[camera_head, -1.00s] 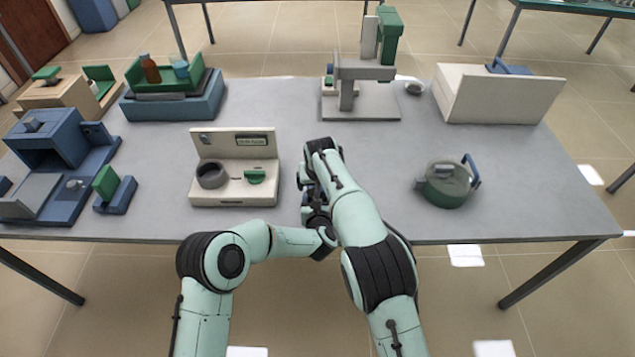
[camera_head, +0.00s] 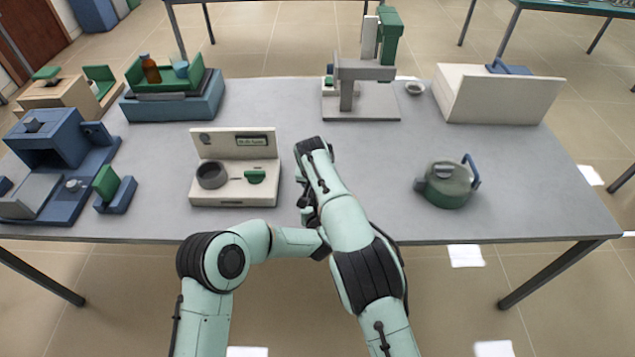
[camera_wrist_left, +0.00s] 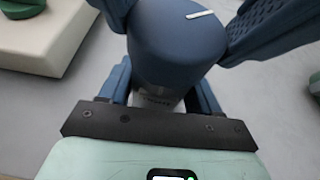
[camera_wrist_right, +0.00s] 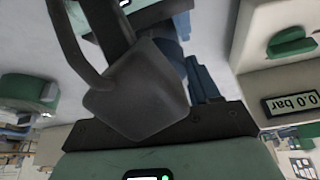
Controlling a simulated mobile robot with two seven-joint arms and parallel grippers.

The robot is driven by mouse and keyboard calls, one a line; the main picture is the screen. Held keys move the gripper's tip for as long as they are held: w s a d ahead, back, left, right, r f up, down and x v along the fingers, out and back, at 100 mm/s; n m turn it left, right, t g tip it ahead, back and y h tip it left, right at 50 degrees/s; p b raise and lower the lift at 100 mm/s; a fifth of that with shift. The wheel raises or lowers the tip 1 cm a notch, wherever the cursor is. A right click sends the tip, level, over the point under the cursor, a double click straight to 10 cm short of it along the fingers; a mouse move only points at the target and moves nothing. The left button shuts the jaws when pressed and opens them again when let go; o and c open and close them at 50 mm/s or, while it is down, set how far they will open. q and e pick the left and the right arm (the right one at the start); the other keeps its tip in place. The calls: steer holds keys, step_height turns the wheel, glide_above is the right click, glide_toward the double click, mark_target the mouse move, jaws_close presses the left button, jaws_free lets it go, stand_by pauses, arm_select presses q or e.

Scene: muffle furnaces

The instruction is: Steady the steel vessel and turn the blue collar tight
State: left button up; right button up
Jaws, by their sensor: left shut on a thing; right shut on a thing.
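In the left wrist view the blue collar (camera_wrist_left: 178,40), with a short white mark on top, sits on the steel vessel (camera_wrist_left: 158,100), of which only a small part shows. My left gripper (camera_wrist_left: 162,82) is shut on the vessel below the collar. The blue ribbed fingers of my right gripper (camera_wrist_left: 182,20) are shut on the collar from both sides. In the right wrist view a dark grey block with a curved bar (camera_wrist_right: 140,90) hides most of the grip.
A cream station (camera_head: 235,180) with a grey ring, green knob and display stands close left; the display reads 0.0 bar upside down in the right wrist view (camera_wrist_right: 291,104). A green pot (camera_head: 447,186) stands right. A grey press (camera_head: 362,90) stands behind. Table between is clear.

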steer(key=shift+a+m+h, duration=0.1)
steer(key=shift+m+h, duration=0.5)
steer(key=shift+m, duration=1)
steer(key=o, duration=1.1)
steer(key=shift+c, duration=0.2)
steer(key=v, duration=1.2)
steer(key=shift+w, duration=0.2)
